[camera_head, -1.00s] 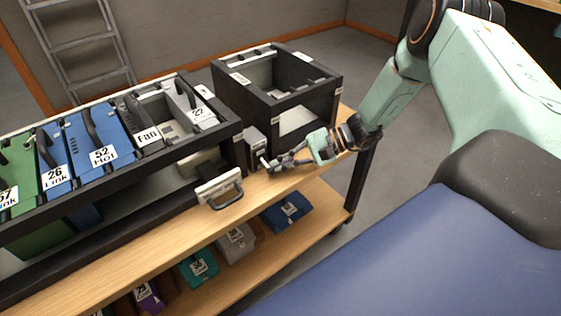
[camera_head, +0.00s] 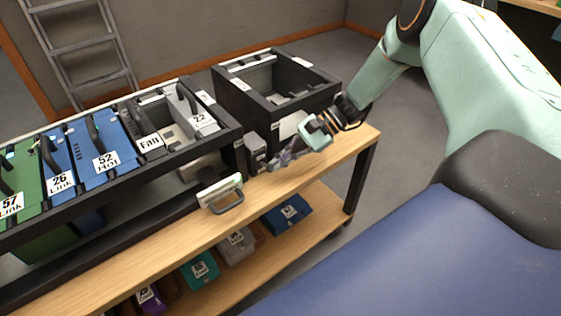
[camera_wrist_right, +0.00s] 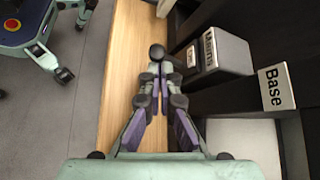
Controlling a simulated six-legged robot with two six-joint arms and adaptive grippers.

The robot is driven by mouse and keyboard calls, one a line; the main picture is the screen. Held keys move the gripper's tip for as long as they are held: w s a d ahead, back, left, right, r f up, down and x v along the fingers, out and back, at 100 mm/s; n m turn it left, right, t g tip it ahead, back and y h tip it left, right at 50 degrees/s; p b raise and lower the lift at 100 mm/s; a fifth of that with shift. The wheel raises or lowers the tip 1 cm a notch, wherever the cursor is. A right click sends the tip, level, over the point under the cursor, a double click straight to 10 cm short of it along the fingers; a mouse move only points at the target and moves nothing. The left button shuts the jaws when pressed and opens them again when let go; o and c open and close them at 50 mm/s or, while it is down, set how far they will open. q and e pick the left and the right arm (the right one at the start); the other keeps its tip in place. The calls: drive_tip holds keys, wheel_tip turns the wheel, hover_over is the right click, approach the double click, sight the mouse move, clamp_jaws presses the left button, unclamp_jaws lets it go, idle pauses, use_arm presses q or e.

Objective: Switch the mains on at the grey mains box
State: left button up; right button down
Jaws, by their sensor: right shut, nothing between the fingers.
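The grey mains box (camera_head: 256,151) stands on the wooden bench beside the right end of the rack. In the right wrist view the box (camera_wrist_right: 228,50) carries a "Mains" label (camera_wrist_right: 209,48) and a small label reading "On" (camera_wrist_right: 191,57). A round dark knob (camera_wrist_right: 157,52) shows just ahead of my fingertips, apart from the box's labelled face; what it joins to is unclear. My right gripper (camera_head: 273,164) is shut and empty, low over the bench just right of the box. It also shows in the wrist view (camera_wrist_right: 150,78). My left gripper is out of view.
The rack at left holds labelled blue and green modules (camera_head: 95,160). An open dark crate (camera_head: 328,88) stands behind my right gripper. A bracket with a handle (camera_head: 222,193) sits at the bench's front edge. Coloured boxes lie on the lower shelf (camera_head: 265,255).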

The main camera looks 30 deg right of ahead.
drive_tip(key=shift+r+p, duration=0.4)
drive_tip(key=shift+r, duration=0.15)
drive_tip(key=shift+w+r, duration=0.15)
drive_tip(key=shift+r, duration=0.1)
drive_tip(key=shift+s+r, duration=0.15)
drive_tip(key=shift+s, duration=0.05)
drive_tip(key=shift+d+r+p, duration=0.1)
drive_tip(key=shift+p, duration=0.25)
